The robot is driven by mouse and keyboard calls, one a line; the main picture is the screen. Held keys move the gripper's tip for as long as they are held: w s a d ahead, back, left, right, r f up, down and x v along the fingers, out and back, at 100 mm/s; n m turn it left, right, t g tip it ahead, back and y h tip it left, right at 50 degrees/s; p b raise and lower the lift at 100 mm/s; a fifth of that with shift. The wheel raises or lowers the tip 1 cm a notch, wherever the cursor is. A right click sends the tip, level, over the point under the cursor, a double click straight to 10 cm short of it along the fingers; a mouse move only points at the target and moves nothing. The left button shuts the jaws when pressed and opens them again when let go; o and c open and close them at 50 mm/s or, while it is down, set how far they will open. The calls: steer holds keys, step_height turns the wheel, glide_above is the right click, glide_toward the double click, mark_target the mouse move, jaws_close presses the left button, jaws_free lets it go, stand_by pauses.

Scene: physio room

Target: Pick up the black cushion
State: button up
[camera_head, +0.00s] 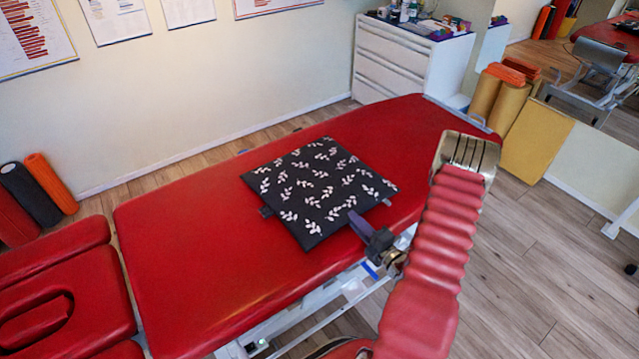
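The black cushion (318,190) is flat and square with a white leaf pattern. It lies on the red treatment table (210,270), near its middle. My gripper (362,226) is at the cushion's near right edge. A purple-grey finger overlaps that edge in the picture. I cannot tell whether it touches the cushion or only passes in front of it. The other finger is not clearly visible, so its opening cannot be read. My red ribbed arm rises at the right of the table. Small dark tabs show at the cushion's left and right edges.
A white drawer cabinet (400,65) with bottles on top stands behind the table. Yellow blocks and rolls (530,135) stand at the right. Dark and orange rollers (50,183) lean by the left wall. Wooden floor is open at the right.

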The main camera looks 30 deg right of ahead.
steer(key=shift+w, duration=0.35)
stand_by(0.3)
jaws_close()
